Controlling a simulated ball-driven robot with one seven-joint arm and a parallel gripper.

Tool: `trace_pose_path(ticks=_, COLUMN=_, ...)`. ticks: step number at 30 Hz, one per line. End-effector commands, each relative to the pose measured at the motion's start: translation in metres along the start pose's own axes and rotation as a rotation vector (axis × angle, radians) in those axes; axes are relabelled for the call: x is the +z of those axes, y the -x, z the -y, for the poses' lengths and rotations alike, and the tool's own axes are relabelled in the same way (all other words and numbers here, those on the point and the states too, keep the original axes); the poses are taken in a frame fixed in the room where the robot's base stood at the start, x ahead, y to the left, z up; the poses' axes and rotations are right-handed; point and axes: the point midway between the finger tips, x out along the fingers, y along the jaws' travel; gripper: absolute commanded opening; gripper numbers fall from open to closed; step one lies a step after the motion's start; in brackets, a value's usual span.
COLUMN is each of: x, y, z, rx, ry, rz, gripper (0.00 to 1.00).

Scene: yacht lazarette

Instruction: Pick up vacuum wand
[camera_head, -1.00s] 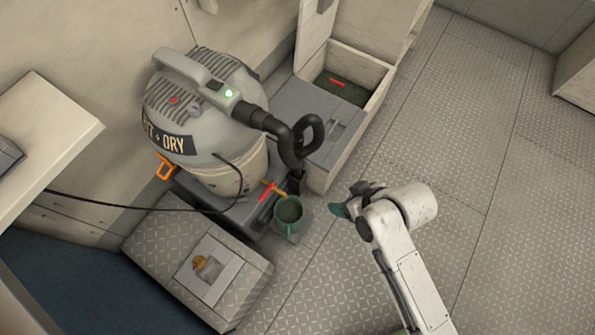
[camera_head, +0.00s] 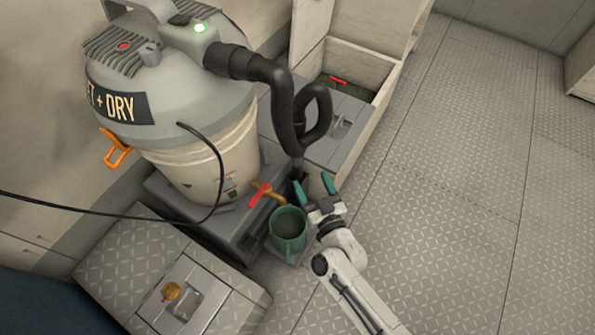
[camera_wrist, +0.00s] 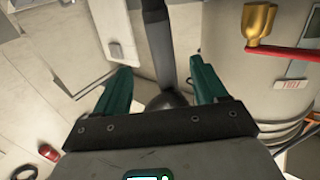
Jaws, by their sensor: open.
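The wet-and-dry vacuum (camera_head: 175,125) has a thick black hose (camera_head: 283,105) that loops down its right side. The hose leads into a dark upright wand (camera_head: 297,169), whose lower part is hidden behind my gripper. My gripper (camera_head: 314,187) is open, with teal fingers beside the wand at its lower right. In the wrist view my gripper (camera_wrist: 162,80) has a finger on each side of the picture, and the dark shaft of the wand (camera_wrist: 157,40) shows between and beyond them. I cannot tell whether either finger touches it. Nothing is held.
A green mug (camera_head: 288,228) stands just left of my wrist. A red and brass valve handle (camera_head: 261,193) sits by the vacuum's base. An open locker (camera_head: 375,75) is behind. A hatch box (camera_head: 110,255) lies front left. The patterned floor (camera_head: 460,190) at right is clear.

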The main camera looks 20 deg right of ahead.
Motion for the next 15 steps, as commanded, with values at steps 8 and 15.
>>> trace_pose_path(ticks=8, x=0.002, y=-0.034, z=-0.001, rx=0.012, ry=0.001, rz=-0.012, gripper=0.72)
trace_pose_path(ticks=15, x=0.001, y=-0.056, z=-0.002, rx=0.011, ry=0.002, rz=-0.009, gripper=0.72)
